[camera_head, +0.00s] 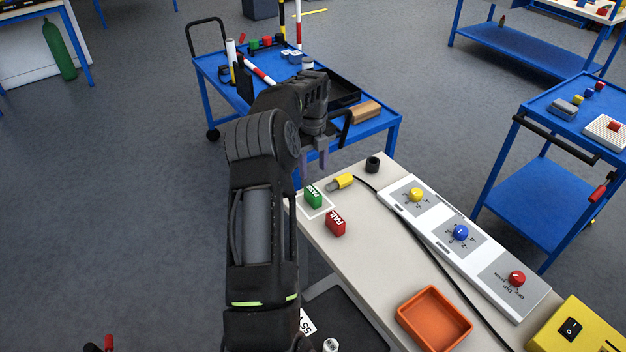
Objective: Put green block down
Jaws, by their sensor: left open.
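The green block (313,197), marked PASS, stands at the far left corner of the pale table (373,262), within a white-outlined square. The red block (335,224), marked FAIL, stands just in front of it. My left gripper (314,170) is open, with its fingers pointing down. In the picture it appears just above and behind the green block, apart from it, with nothing seen between the fingers. My right gripper is not in view.
A yellow connector (344,181) with a black cable lies beside the green block. A white panel with knobs (461,234), an orange tray (434,319) and a yellow switch box (578,328) occupy the table's right and front. A blue cart (390,122) stands behind.

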